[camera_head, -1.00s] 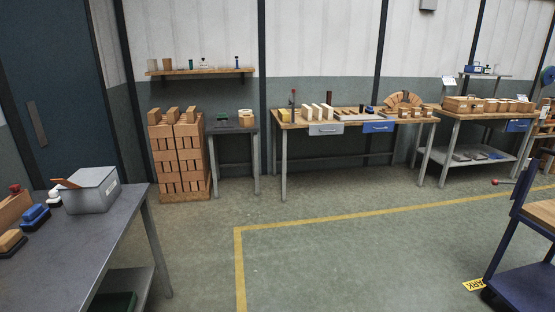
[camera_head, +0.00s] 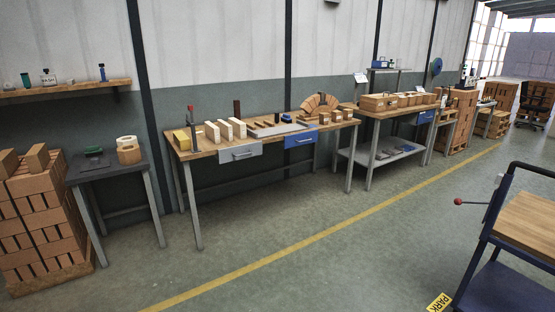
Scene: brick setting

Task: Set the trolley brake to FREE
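The trolley (camera_head: 508,235) stands at the right edge, cut off by the frame. It has a dark blue frame, a wooden top deck (camera_head: 530,222) and a blue lower shelf (camera_head: 497,290). A lever with a red ball knob (camera_head: 458,201) sticks out to the left from its upright, roughly level. It looks like the brake lever, but no FREE marking can be read. A yellow PARK sign (camera_head: 438,303) lies at floor level by the trolley's lower left corner. My gripper is not in view.
A workbench with drawers (camera_head: 240,152) and a second bench (camera_head: 398,115) line the wall. A small dark table (camera_head: 108,168) and a brick stack (camera_head: 42,225) stand left. The floor (camera_head: 330,265) before the trolley is clear, crossed by a yellow line (camera_head: 300,244).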

